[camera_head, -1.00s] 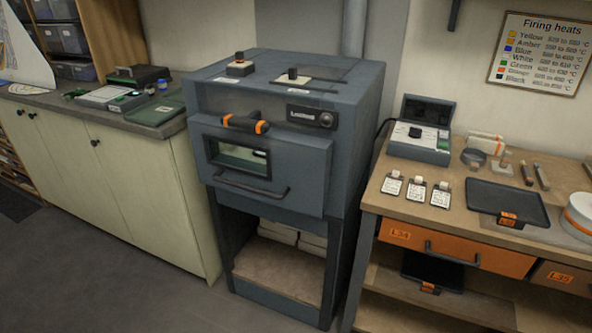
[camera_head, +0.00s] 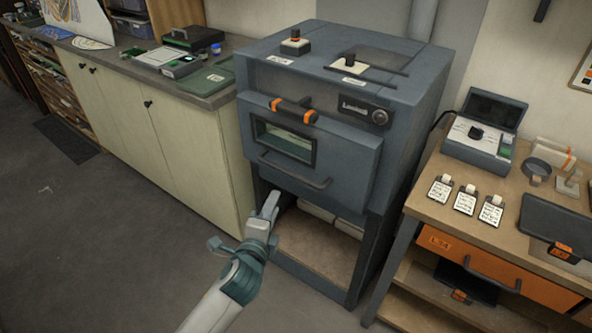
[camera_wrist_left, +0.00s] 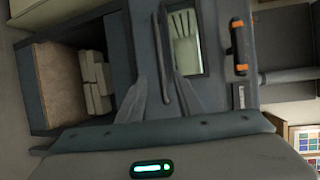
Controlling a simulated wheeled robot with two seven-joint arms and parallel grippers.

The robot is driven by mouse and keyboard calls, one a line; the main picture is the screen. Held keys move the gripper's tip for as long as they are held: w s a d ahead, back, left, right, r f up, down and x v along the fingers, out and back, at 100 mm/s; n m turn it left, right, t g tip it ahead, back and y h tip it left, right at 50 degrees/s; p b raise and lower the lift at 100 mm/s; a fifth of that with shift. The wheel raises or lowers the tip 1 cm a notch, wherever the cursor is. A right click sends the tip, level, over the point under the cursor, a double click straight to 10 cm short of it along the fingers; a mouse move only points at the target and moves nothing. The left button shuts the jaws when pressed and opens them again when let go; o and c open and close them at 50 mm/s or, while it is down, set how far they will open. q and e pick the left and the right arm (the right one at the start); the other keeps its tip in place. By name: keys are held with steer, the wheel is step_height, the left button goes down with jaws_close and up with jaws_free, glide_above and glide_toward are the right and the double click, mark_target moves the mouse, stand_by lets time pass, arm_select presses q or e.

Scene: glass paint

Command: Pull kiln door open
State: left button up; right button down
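The kiln (camera_head: 400,130) is a dark grey-blue cabinet on legs. Its door (camera_head: 345,170) looks shut and has a small window (camera_head: 285,143). A dark bar handle (camera_head: 296,177) crosses the lower front of the door. My left gripper (camera_head: 269,204) is in front of the kiln, below and a little left of the handle. In the left wrist view its two fingers (camera_wrist_left: 160,84) are apart, with the bar handle (camera_wrist_left: 160,58) running between them in the picture. Contact with the bar cannot be made out. My right gripper is not in view.
An orange-and-black grip (camera_head: 293,110) sits above the door. Below the door is an open bay (camera_head: 318,243) with pale blocks. A workbench (camera_head: 410,208) with cards and trays stands at right, a pale cabinet (camera_head: 185,140) at left. The floor (camera_head: 120,240) in front is clear.

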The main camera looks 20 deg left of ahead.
mark_target(287, 174)
arm_select(q)
steer(key=shift+w, duration=0.1)
steer(key=w+f, duration=0.1)
steer(key=w, duration=0.4)
steer(key=w+p, duration=0.1)
steer(key=w, duration=0.4)
steer(key=w+f+p, duration=0.1)
steer(key=w, duration=0.4)
steer(key=shift+a+f, duration=0.35)
steer(key=shift+a, duration=0.05)
steer(key=shift+w+f+p, duration=0.25)
steer(key=shift+w+p, duration=0.1)
steer(key=shift+w, duration=0.6)
jaws_close()
